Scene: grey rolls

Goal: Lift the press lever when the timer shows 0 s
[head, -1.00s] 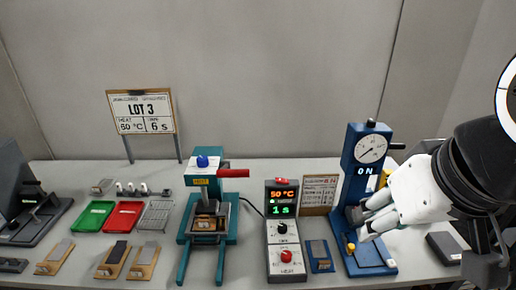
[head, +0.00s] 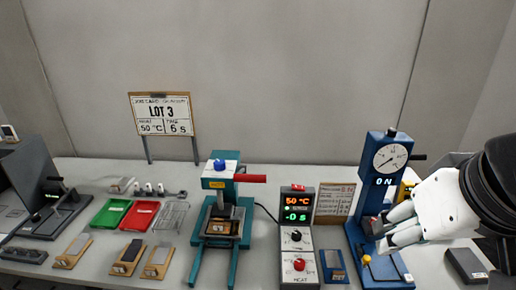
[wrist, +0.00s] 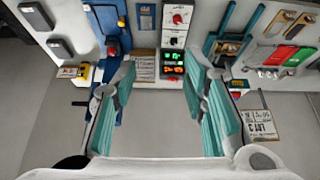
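The teal press (head: 219,215) stands left of the timer box, with a blue knob on top. Its red lever (head: 250,178) sticks out level to the right. A dark block and a brownish piece sit under the press head. The timer display (head: 296,216) reads 0 s in green, with what looks like a small dash before it, under 50 °C in orange. My gripper (head: 382,236) is at the right, in front of the blue gauge stand and apart from the lever. In the wrist view, which is upside down, my gripper (wrist: 158,75) has its fingers wide apart with nothing between them.
The blue gauge stand (head: 382,190) is right beside my gripper. The control box (head: 298,262) stands between it and the press. A LOT 3 sign (head: 162,114) reads 50 °C and 6 s. Green (head: 111,213) and red (head: 140,215) trays lie left of the press.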

